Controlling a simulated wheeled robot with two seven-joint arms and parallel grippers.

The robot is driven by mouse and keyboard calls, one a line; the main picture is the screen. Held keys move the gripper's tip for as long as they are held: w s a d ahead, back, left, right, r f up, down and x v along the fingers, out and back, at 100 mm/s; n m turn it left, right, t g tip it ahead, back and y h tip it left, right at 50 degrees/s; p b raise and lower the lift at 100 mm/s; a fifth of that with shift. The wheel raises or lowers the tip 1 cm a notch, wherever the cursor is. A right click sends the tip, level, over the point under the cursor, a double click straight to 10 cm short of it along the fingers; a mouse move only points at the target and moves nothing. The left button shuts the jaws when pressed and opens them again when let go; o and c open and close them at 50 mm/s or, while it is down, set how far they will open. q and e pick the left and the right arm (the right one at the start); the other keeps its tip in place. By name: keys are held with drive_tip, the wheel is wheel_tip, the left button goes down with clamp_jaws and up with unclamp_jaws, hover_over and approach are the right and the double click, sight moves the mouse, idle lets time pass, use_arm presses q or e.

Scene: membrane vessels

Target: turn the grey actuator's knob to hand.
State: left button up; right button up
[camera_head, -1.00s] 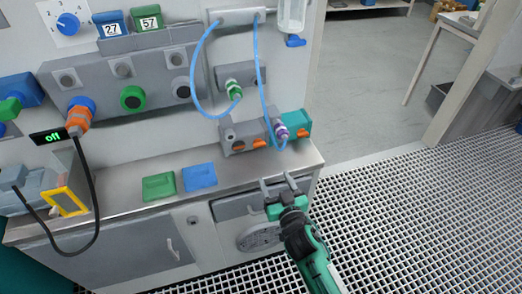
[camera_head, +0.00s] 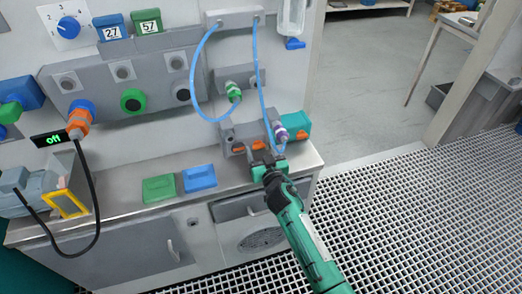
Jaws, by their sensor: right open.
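A grey actuator block (camera_head: 229,133) stands at the back of the steel counter, below the tubing. It has orange knobs on its front; the left one (camera_head: 238,149) shows just left of my gripper. A teal block (camera_head: 300,126) stands at its right, with an orange part of its own. My right gripper (camera_head: 262,154) is open and empty in front of the grey block, over the counter's edge. Its fingers point at the block's front and cover part of it. I cannot tell whether they touch a knob. My left gripper is not in view.
Blue tubes (camera_head: 192,80) hang from a grey manifold (camera_head: 236,17) down to green and purple fittings beside the actuator. A green pad (camera_head: 159,188) and a blue pad (camera_head: 199,177) lie on the counter (camera_head: 120,207). A grey motor-like unit with a yellow frame (camera_head: 68,198) stands left.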

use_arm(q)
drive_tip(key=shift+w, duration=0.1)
use_arm(e)
drive_tip(key=c, duration=1)
drive_tip(key=shift+n, duration=0.6)
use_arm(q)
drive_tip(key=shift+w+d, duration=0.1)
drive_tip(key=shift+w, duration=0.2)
use_arm(e)
drive_tip(key=shift+n, duration=0.8)
drive_tip(key=o, duration=1)
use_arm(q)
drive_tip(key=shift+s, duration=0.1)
